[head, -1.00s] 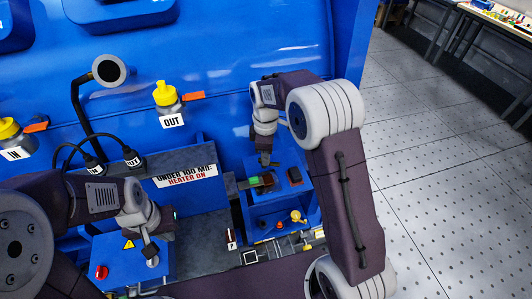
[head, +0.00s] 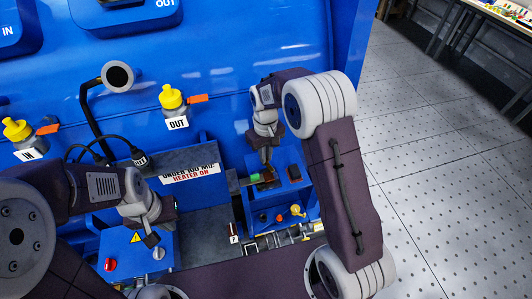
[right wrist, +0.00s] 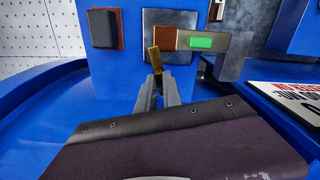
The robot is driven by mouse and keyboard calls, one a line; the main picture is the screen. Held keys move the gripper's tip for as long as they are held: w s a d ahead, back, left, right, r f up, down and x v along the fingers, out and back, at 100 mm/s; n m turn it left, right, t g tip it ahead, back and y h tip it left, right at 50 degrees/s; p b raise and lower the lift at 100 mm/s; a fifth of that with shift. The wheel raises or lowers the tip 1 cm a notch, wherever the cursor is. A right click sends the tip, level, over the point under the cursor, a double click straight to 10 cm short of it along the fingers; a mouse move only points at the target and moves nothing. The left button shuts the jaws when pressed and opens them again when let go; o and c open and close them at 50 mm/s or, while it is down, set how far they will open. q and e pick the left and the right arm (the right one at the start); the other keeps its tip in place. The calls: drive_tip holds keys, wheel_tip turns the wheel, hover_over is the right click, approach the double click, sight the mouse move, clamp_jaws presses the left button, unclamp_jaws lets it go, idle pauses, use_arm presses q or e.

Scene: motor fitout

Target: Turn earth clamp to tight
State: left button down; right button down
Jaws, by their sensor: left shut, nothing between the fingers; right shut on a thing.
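My right gripper (right wrist: 158,90) is shut on a small upright brass-coloured tab (right wrist: 155,56), which looks like the handle of the earth clamp; no label confirms this. The tab stands in front of a copper-coloured block on a grey bar with a green insert (right wrist: 201,43). In the head view my right gripper (head: 266,160) reaches down to this spot at the blue box (head: 290,197); its fingertips are hard to make out there. My left gripper (head: 151,240) is shut and empty, just above and left of a round grey knob (head: 159,254) on the left blue box.
A black block (head: 294,173) sits beside the clamp spot. A yellow knob (head: 297,210) and a red button are lower on that box. A red knob (head: 110,264) and a warning sign are on the left box. Yellow-capped fittings (head: 171,97) and black cables are behind.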

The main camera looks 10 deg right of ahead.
drive_tip(key=shift+w+r+m, duration=0.2)
drive_tip(key=shift+r+m, duration=0.05)
drive_tip(key=shift+m, duration=0.95)
drive_tip(key=shift+a+m+p, duration=0.1)
drive_tip(key=shift+m+p, duration=0.2)
drive_tip(key=c, duration=1.5)
unclamp_jaws()
drive_tip(key=shift+f, duration=0.15)
wheel_tip(320, 180, up, 9)
drive_tip(key=b, duration=0.1)
drive_tip(key=shift+b, duration=0.3)
